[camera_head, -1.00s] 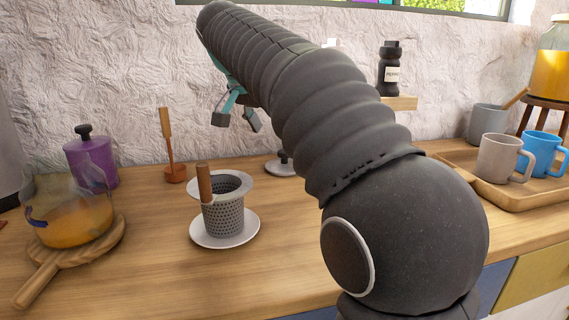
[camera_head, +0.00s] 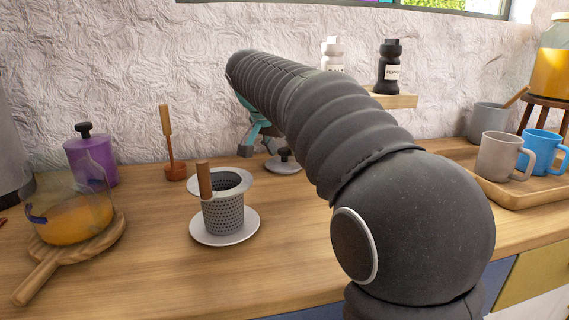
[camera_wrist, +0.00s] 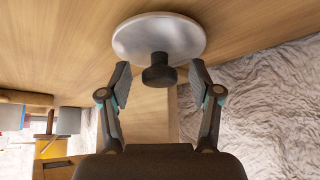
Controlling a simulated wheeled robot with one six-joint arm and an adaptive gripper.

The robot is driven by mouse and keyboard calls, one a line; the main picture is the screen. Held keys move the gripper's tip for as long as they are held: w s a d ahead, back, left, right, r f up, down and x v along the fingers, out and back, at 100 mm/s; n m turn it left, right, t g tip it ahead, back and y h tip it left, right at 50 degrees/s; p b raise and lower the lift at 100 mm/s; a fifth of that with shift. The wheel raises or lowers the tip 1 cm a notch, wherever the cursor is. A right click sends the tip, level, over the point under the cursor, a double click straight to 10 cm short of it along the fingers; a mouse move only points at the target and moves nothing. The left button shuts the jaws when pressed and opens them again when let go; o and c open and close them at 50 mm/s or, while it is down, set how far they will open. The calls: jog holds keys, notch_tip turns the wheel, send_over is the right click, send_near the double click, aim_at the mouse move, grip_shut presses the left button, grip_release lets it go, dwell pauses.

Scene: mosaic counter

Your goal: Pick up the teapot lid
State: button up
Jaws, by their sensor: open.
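The teapot lid is a pale disc with a dark knob. In the head view the lid (camera_head: 284,167) lies on the counter toward the wall, partly hidden behind my arm. In the wrist view the lid (camera_wrist: 185,37) is at the top, with its knob between and just beyond my fingertips. My gripper (camera_wrist: 160,77) is open, with one finger on each side of the knob and nothing held. In the head view my gripper (camera_head: 258,143) is just left of the lid and partly hidden by the arm.
A strainer (camera_head: 223,210) stands on a white saucer (camera_head: 225,238) in front. A glass teapot (camera_head: 75,215) sits on a round board at left, near a purple canister (camera_head: 92,160). A tray with mugs (camera_head: 515,198) is at right. Pepper (camera_head: 390,68) stands on a wall shelf.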

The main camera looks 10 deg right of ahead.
grip_shut()
